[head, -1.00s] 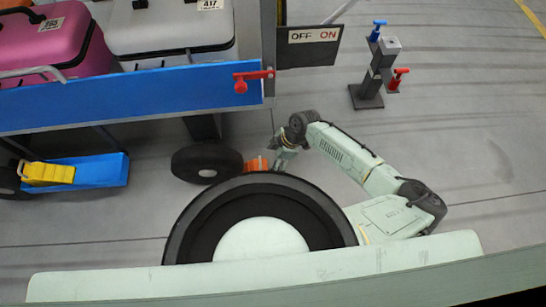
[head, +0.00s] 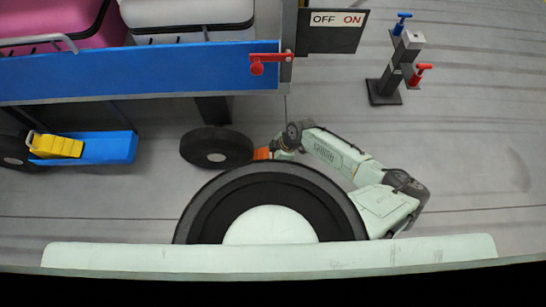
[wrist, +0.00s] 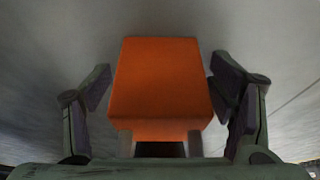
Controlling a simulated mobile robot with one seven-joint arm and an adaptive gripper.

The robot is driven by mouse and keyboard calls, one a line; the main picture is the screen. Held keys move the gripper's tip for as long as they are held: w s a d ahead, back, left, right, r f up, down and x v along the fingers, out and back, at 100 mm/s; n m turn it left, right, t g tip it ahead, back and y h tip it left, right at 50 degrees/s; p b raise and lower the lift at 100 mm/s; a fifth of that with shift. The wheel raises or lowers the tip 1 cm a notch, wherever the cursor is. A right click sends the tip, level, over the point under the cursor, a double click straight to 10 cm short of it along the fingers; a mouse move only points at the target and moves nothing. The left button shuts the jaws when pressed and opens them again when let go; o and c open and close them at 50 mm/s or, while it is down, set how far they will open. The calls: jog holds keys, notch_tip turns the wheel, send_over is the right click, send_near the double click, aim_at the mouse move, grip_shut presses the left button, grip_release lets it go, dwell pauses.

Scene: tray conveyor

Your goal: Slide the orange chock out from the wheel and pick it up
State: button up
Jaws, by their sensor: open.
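The orange chock (head: 262,153) lies on the floor at the right side of the black wheel (head: 216,147) of the cart. My gripper (head: 274,149) is low at the chock's right side in the head view and partly hides it. In the wrist view the chock (wrist: 160,80) fills the middle, between the two fingers of my gripper (wrist: 160,92). The fingers are spread. A gap shows on the left, while the right finger is very close to the chock; I cannot tell if it touches.
The cart's blue side (head: 150,72) with a red latch (head: 268,62) overhangs the wheel. A yellow chock (head: 57,146) sits in a blue holder (head: 110,148) at left. A post with blue and red handles (head: 402,65) stands at back right.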

jog(key=shift+c, duration=0.2)
jog(key=c, duration=1.7)
jog(key=shift+s, duration=0.1)
